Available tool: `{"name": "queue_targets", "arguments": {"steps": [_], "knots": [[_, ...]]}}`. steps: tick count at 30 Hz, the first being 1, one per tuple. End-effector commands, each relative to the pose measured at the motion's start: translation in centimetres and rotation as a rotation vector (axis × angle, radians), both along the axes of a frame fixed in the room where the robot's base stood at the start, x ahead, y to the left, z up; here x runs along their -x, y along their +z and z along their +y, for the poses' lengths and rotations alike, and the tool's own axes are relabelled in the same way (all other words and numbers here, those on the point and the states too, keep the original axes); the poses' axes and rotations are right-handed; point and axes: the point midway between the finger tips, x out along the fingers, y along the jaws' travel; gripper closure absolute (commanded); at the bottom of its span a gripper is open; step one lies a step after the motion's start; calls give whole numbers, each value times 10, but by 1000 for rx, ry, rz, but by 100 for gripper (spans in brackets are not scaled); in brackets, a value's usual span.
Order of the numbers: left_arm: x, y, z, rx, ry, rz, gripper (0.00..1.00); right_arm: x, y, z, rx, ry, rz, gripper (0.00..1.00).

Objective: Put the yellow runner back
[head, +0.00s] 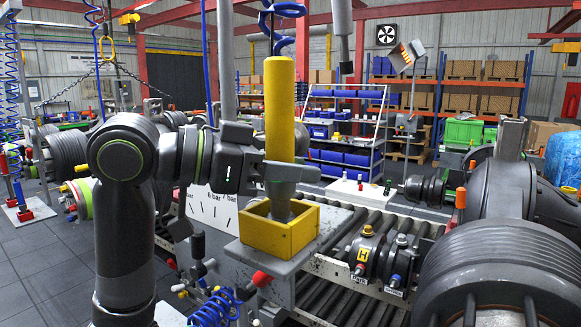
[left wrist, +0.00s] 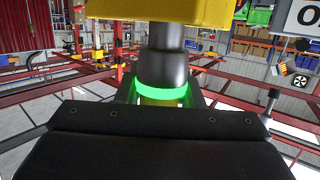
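The yellow runner (head: 279,108) stands upright, a tall yellow cylinder with a grey nose, hung under a blue coiled hose. My left gripper (head: 288,171) is shut on it where the yellow body meets the grey nose. The nose points down into the opening of a square yellow holder (head: 278,238); how deep it sits is hidden by the walls. In the left wrist view the grey nose (left wrist: 163,68) passes between the fingers, with a bright green ring beside them, and the yellow holder (left wrist: 160,10) fills the top. My right gripper is not in view.
The holder sits on a grey stand in front of a roller conveyor (head: 340,285). Two round valves (head: 366,252) stand right of it. A blue coiled hose (head: 210,310) hangs at the bottom. Shelves (head: 345,130) stand farther back.

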Motion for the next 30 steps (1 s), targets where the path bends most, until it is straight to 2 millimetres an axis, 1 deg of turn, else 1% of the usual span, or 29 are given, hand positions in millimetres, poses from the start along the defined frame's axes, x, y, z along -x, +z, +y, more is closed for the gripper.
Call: {"name": "queue_targets", "arguments": {"steps": [1,3,5,20,26,30], "knots": [[0,1,0,1,0,-1,59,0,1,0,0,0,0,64],[0,1,0,0,0,-1,50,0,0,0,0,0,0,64],[0,1,0,-1,0,-1,43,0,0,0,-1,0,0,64],[0,-1,2,-3,0,2,43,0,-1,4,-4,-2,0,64],[5,2,19,-4,4,-3,43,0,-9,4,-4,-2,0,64],[11,5,38,-4,5,-2,43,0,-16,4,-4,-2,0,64]]}}
